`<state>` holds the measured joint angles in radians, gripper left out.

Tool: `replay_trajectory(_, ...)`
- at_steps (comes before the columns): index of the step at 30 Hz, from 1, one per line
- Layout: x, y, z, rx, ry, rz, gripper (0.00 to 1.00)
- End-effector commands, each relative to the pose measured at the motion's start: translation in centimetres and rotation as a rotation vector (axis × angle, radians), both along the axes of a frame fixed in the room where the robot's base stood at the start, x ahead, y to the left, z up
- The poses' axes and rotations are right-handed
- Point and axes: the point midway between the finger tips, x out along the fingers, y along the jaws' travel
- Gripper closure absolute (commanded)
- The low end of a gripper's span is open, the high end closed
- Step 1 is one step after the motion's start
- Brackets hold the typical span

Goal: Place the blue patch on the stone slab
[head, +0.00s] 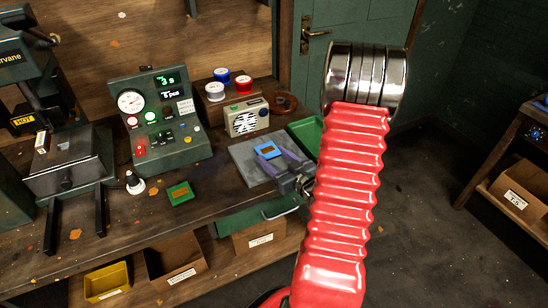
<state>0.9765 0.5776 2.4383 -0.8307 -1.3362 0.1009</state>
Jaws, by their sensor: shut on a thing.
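The blue patch (267,149) has a small brown area in its middle. My gripper (269,155) reaches in from the right, its two greyish-purple fingers on either side of the patch, shut on it. The grey stone slab (245,160) lies flat on the bench, left of my red arm. The patch appears over the slab; I cannot tell whether it touches it. My gripper and the patch hide part of the slab.
A green patch (180,193) lies on the bench by a white-based tool (135,183). A green gauge box (158,120) and a cream radio (246,117) stand behind. A dark press (65,160) is at left. A green container (306,132) adjoins the slab.

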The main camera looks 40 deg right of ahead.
Motion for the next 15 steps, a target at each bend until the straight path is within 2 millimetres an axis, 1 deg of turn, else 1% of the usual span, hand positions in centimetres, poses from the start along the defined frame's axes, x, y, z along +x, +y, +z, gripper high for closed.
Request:
replay_trajectory(5,-0.01,-0.02,-0.46,0.001,0.001,0.0,0.67)
replay_trajectory(6,-0.01,0.0,-0.47,0.001,0.002,0.0,0.43)
replay_trajectory(13,-0.07,-0.05,-0.62,0.004,0.007,-0.003,0.26)
replay_trajectory(15,-0.1,-0.1,-0.66,0.005,0.007,-0.004,0.25)
